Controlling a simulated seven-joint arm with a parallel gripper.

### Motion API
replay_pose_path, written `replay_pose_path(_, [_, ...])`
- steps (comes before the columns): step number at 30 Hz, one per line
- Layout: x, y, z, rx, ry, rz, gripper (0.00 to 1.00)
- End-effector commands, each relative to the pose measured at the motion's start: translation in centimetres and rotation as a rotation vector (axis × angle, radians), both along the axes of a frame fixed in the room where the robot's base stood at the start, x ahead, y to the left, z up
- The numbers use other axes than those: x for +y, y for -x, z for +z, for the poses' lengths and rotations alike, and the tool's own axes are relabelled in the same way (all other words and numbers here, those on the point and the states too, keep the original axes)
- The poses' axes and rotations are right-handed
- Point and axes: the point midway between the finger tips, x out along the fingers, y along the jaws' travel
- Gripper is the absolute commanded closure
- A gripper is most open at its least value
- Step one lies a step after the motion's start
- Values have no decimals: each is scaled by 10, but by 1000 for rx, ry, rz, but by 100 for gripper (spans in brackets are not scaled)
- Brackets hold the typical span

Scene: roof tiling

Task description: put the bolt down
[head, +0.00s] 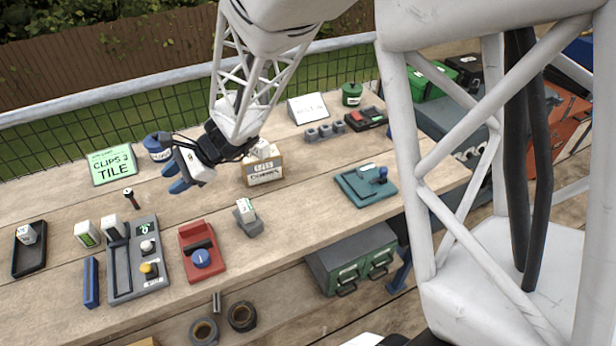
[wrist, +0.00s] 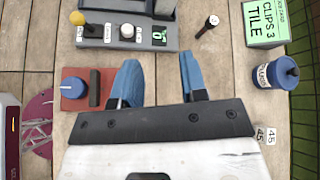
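A small dark piece with a lighter end, which looks like the bolt (head: 129,194), stands on the wooden bench in the head view. It also shows near the top of the wrist view (wrist: 207,27), apart from my fingers. My gripper (head: 174,178) is above the bench, to the right of this piece in the head view. In the wrist view its two blue fingers (wrist: 160,82) are spread, with bare wood visible between them. A thin pale sliver shows by the left finger; I cannot tell what it is.
A grey control panel (head: 122,276) and a red block with a blue knob (head: 203,262) lie toward the front. A green "CLIPS 3 TILE" sign (head: 112,165) and a blue tub (head: 157,148) stand behind. A cardboard box (head: 263,174) stands right of my gripper.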

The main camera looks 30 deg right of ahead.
Motion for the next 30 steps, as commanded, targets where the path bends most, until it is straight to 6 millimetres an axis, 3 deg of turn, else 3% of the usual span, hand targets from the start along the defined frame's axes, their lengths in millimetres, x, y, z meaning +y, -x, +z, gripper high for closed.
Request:
replay_pose_path(3, [-16, 30, 27, -99, 91, 109, 60])
replay_pose_path(12, [-63, 105, 69, -318, 343, 385, 60])
replay_pose_path(30, [-177, 236, 122, -648, 923, 898, 60])
